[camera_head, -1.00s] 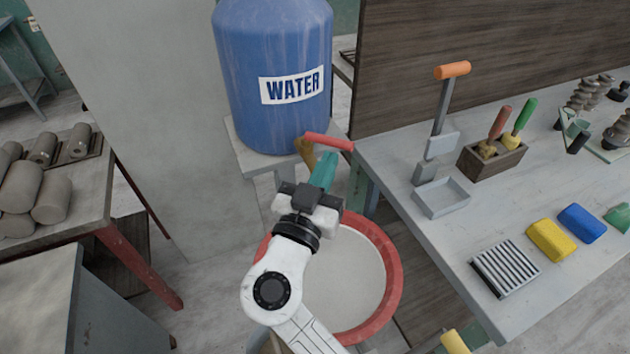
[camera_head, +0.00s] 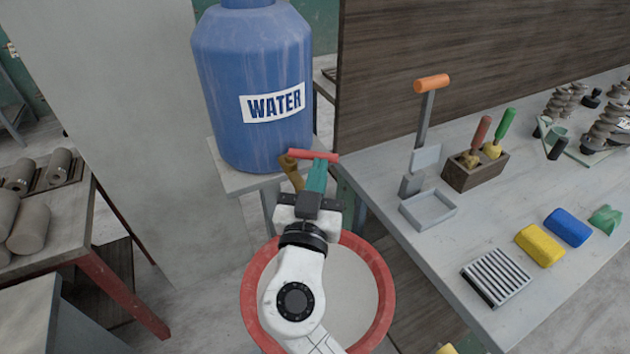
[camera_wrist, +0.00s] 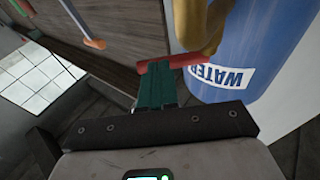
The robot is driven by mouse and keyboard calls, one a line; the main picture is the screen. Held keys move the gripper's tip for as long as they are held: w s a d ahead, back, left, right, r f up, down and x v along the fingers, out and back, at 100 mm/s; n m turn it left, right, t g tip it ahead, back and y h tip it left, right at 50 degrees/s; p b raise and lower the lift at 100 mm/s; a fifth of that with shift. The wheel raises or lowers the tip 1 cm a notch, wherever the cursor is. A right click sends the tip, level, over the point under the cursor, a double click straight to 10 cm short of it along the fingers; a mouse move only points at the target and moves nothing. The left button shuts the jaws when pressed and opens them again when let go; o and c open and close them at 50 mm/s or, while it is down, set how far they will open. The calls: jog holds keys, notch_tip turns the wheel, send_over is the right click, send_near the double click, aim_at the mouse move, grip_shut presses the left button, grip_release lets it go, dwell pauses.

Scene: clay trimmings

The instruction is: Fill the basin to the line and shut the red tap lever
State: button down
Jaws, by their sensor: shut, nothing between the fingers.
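The blue barrel (camera_head: 255,90) marked WATER stands on a pale stand in the head view; it also shows upside down in the wrist view (camera_wrist: 245,50). A brass tap (camera_head: 292,172) comes from its lower front, with a red lever (camera_head: 314,156) reaching out to the right. My gripper (camera_head: 317,170) is shut with its green fingertips at the lever; the wrist view shows the tips (camera_wrist: 155,72) right by the red lever (camera_wrist: 185,61), with nothing between them. I cannot tell if they touch. The red-rimmed basin (camera_head: 385,290) is below, partly hidden by my arm. Its fill line is not visible.
A grey workbench (camera_head: 400,240) on the right holds an orange-handled press (camera_head: 425,120), a tool block (camera_head: 470,175), a ribbed block (camera_head: 497,275) and yellow and blue blocks. A table with clay rolls (camera_head: 38,220) stands at the left.

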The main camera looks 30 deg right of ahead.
aim_at(329, 161)
jog(key=shift+w+d+r+n+t+y+p, duration=0.15)
jog(key=shift+w+d+n+t+y, duration=0.35)
jog(key=shift+n+y, duration=0.85)
jog(key=shift+w+d+f+n+t+y+p, duration=0.2)
jog(key=shift+d+n+t+y, duration=0.45)
jog(key=shift+y, duration=1.25)
jog(key=shift+w+d+r+n+t+y+p, duration=0.15)
jog(key=shift+w+d+n+t+y+p, duration=0.2)
jog(key=shift+n+t+y, duration=0.95)
jog(key=shift+w+d+g+y, duration=0.25)
jog(key=shift+g+y, duration=0.2)
jog(key=shift+g, duration=0.1)
jog(key=shift+w+d, duration=0.1)
jog(key=shift+w, duration=0.05)
